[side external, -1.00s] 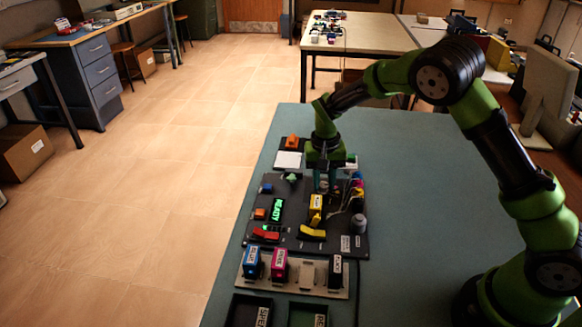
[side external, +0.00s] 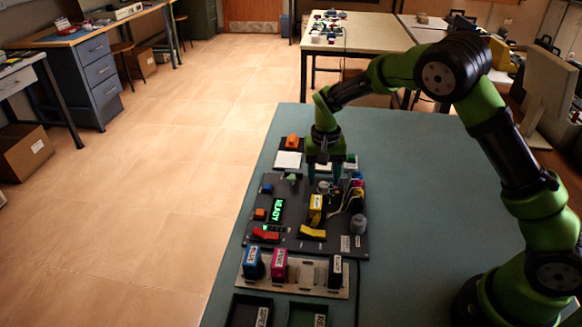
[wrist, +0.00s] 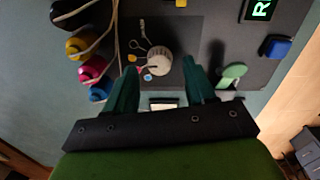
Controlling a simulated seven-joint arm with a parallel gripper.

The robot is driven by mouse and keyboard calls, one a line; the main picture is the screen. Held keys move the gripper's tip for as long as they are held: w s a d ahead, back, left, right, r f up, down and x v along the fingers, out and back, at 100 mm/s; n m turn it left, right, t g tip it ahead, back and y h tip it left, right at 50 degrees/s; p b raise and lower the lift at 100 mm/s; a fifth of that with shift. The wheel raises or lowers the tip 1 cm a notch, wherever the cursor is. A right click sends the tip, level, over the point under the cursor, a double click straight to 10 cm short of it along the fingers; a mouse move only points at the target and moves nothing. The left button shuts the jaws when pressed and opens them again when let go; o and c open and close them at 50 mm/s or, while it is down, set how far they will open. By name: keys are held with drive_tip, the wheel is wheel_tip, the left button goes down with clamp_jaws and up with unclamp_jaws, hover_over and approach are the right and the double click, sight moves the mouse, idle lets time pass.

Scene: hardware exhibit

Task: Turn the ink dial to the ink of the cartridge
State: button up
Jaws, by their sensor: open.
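A yellow cartridge (side external: 316,207) stands in the dark panel (side external: 290,240). The pale round ink dial (side external: 324,187) is behind it, below my gripper (side external: 324,178). In the wrist view the dial (wrist: 154,62) lies between the spread fingertips of my gripper (wrist: 161,70), with gaps visible on both sides. Small yellow and blue marks lie along its left and lower edge. Its pointer direction is too small to tell. My gripper is open and holds nothing. Cyan (side external: 253,264), magenta (side external: 279,266) and black (side external: 335,272) cartridges stand in the front rack (side external: 308,285).
Yellow (wrist: 77,46), magenta (wrist: 92,67) and cyan (wrist: 100,90) bottles with pale tubes stand left of the dial. A green lever (wrist: 232,75) is to its right. A lit READY display (side external: 277,210) and red switch (side external: 265,234) are on the panel. The table's right side is clear.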

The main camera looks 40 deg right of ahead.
sight(321, 183)
wheel_tip(321, 183, up, 15)
drive_tip(key=shift+a+r, duration=0.15)
drive_tip(key=shift+r, duration=0.05)
drive_tip(key=shift+w, duration=0.15)
drive_tip(key=s+r+n+t+y, duration=0.1)
drive_tip(key=s+r+t, duration=0.1)
drive_tip(key=s, duration=1)
drive_tip(key=s+a+r+n+t+y, duration=0.1)
drive_tip(key=s+t, duration=0.4)
drive_tip(key=s, duration=0.7)
wheel_tip(321, 183, up, 3)
drive_tip(key=shift+s+a+f+n, duration=0.15)
drive_tip(key=shift+a+f+n, duration=0.1)
drive_tip(key=shift+n, duration=0.35)
